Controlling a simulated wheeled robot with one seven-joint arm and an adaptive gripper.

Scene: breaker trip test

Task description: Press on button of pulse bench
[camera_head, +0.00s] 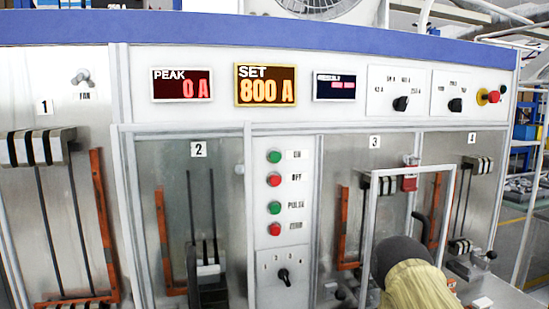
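The pulse bench (300,120) fills the view, with a white front and a blue top edge. Its button column is in the middle, between bays 2 and 3. The green ON button (274,156) is at the top, with the red OFF button (274,180) below it. Under these are a green PULSE button (274,207) and another red button (274,229). Nothing covers or touches the ON button. A dark rounded part and a yellowish part at the lower right look like my arm, right of and below the buttons. I cannot make out gripper fingers.
The PEAK display (182,85) reads 0 A and the SET display (265,85) reads 800 A. A selector knob (284,275) sits below the buttons. A light upright frame (372,225) stands before bay 3. A red emergency knob (493,96) is at upper right.

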